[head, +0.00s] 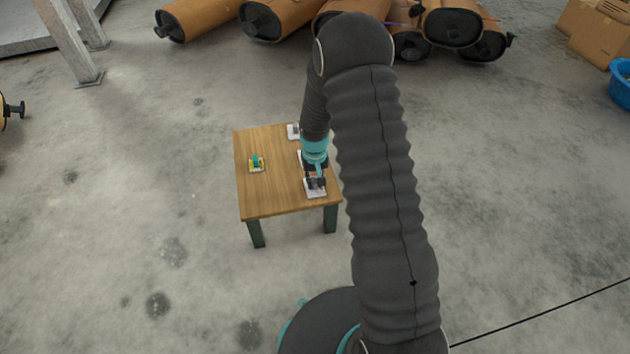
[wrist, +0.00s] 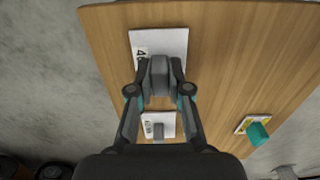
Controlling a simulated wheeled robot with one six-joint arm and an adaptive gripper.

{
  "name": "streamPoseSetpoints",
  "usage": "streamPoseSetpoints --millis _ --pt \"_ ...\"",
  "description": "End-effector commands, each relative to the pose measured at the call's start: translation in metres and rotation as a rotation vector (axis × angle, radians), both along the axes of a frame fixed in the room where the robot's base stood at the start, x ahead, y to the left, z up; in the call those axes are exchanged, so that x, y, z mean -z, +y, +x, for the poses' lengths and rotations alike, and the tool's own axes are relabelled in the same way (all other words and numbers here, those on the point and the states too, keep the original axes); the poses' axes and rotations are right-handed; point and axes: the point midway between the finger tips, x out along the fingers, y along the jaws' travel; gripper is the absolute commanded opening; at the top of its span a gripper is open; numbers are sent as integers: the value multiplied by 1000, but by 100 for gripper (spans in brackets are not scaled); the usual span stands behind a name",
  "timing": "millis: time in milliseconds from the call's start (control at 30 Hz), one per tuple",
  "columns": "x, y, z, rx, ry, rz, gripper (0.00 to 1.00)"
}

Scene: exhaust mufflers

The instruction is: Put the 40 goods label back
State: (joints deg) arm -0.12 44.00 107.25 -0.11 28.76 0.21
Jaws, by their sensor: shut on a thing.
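A white label card with a grey block handle lies at the right front of the wooden table (wrist: 250,45). In the wrist view this card (wrist: 170,42) carries a partly hidden dark print that begins with "4". My gripper (wrist: 160,88) is shut on its grey block (wrist: 158,74), with one finger on each side. In the head view my gripper (head: 315,178) is low over the table, with the card (head: 315,192) under it. I cannot tell whether the card touches the tabletop.
A second white card (wrist: 152,119) with a grey block lies behind the held one. Another white card (head: 292,132) is at the table's back edge. A yellow and teal piece (head: 256,163) stands at left. The table's middle is bare. Mufflers (head: 205,15) lie beyond.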

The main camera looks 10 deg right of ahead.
Motion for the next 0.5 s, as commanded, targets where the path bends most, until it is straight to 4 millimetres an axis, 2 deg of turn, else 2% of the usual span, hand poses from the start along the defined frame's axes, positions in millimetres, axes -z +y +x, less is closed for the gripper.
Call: streamPoseSetpoints --millis 233,267,333,500 --pt "4 0 0 0 1 0 3" --pt "3 0 0 0 0 0 25" --pt "2 0 0 0 0 0 43" --pt "2 0 0 0 1 0 43"
